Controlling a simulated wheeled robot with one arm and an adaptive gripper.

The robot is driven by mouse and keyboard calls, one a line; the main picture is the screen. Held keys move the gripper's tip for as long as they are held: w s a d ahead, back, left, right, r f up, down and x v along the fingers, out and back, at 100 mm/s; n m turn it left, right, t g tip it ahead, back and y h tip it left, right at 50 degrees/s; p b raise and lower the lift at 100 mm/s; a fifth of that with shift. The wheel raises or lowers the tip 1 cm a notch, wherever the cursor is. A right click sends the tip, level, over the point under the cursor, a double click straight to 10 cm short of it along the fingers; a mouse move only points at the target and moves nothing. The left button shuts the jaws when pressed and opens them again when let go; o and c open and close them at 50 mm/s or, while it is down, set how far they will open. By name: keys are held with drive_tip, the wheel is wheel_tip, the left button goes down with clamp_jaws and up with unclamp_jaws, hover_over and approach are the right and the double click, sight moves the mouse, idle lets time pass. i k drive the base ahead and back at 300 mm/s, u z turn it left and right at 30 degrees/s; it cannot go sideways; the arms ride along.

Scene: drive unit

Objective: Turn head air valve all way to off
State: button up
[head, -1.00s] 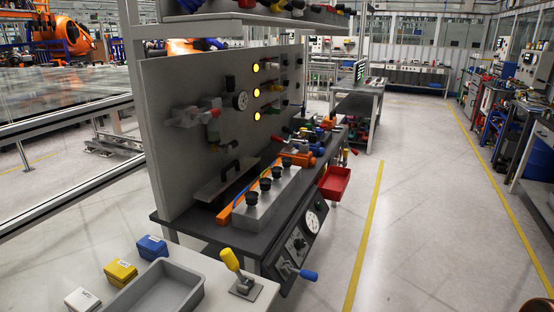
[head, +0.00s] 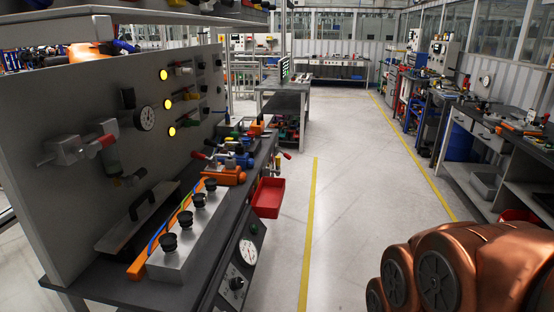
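A grey panel (head: 60,110) stands at the back of a dark workbench (head: 110,288) on the left. A valve assembly with a red handle (head: 106,141) is mounted on it, beside a round gauge (head: 145,118). More small valves (head: 183,97) sit by yellow lamps at the panel's right. Valves with blue and red handles (head: 238,159) stand on the bench. I cannot tell which one is the head air valve. My copper-coloured arm shows at the lower right. My gripper is out of view.
A grey block with black knobs (head: 182,256) lies on the bench. A red bin (head: 268,197) hangs at its right edge, and a gauge (head: 248,252) is on its front. The aisle floor (head: 350,200) is clear. Another workbench (head: 488,150) stands at the right.

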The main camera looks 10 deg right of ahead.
sight(278, 171)
drive_tip(key=i, duration=0.9)
drive_tip(key=z, duration=1.5)
drive_tip(key=i, duration=1.95)
drive_tip(key=u, duration=3.4)
drive_tip(key=i, duration=0.35)
drive_tip(key=u, duration=0.05)
